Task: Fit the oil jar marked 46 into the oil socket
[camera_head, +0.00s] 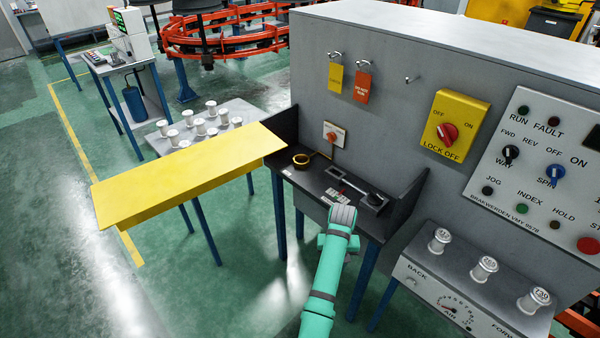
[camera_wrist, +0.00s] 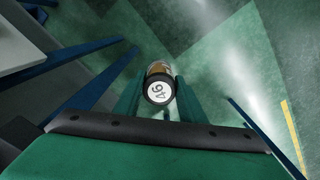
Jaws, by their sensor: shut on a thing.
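The oil jar (camera_wrist: 158,86) shows in the wrist view with a white round cap marked 46 and a brownish body. My gripper (camera_wrist: 160,100) is shut on it, one finger on each side, with the cap facing the camera. Green floor shows beyond the jar. In the head view my arm (camera_head: 325,275) reaches up to the front edge of the dark bench (camera_head: 310,185); the jar and fingers are hidden there. I cannot make out the oil socket for certain in either view.
A yellow panel (camera_head: 185,180) juts out left. A grey ledge right holds white numbered spools (camera_head: 484,269). More spools stand on a left table (camera_head: 235,112).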

